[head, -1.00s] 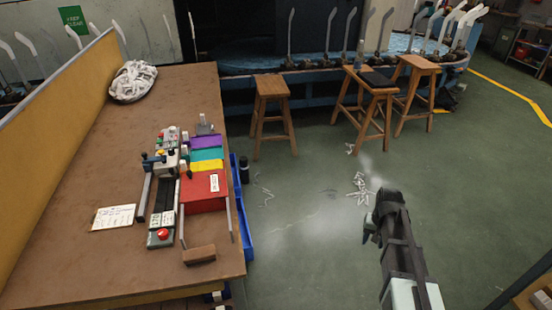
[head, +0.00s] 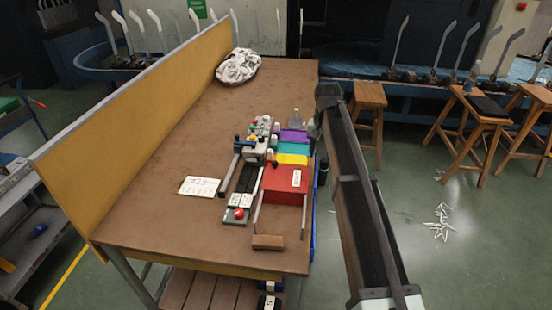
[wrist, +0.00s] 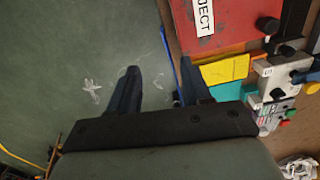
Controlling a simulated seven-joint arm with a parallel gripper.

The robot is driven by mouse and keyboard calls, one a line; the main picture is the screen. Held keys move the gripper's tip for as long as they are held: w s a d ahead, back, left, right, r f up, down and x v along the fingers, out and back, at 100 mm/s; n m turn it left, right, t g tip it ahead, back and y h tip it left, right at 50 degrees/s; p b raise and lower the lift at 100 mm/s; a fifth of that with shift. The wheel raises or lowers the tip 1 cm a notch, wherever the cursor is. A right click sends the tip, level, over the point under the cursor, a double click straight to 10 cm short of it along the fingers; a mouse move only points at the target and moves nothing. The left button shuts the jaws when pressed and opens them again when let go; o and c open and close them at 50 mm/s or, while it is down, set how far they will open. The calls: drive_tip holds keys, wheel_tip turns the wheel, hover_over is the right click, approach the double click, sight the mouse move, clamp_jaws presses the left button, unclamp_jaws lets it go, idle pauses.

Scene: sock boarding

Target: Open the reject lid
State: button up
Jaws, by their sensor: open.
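The red reject lid (head: 284,181) lies flat and looks closed on the table, with a white label on top. Thin metal rods and a brown wooden bar (head: 268,242) are at its near side. In the wrist view part of the red lid (wrist: 235,25) shows at the top right, its label cut to "JECT". My gripper (wrist: 162,88) is open and empty, its two dark fingers apart over the floor and table edge, clear of the lid. In the head view my arm reaches up right of the table; the fingertips are not clearly seen there.
Yellow (head: 292,159), teal (head: 293,147) and purple (head: 293,136) sections lie behind the lid. A small machine with a red button (head: 238,214) stands left of it. A white card (head: 199,186) and a white bundle (head: 238,66) lie on the table (head: 180,140). Stools (head: 368,105) stand at the back right.

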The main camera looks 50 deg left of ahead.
wheel_tip(320, 180, up, 9)
drive_tip(key=n, duration=0.1)
hover_over(275, 162)
wheel_tip(275, 162, down, 14)
drive_tip(key=shift+r, duration=0.1)
drive_tip(key=shift+c, duration=0.4)
clamp_jaws()
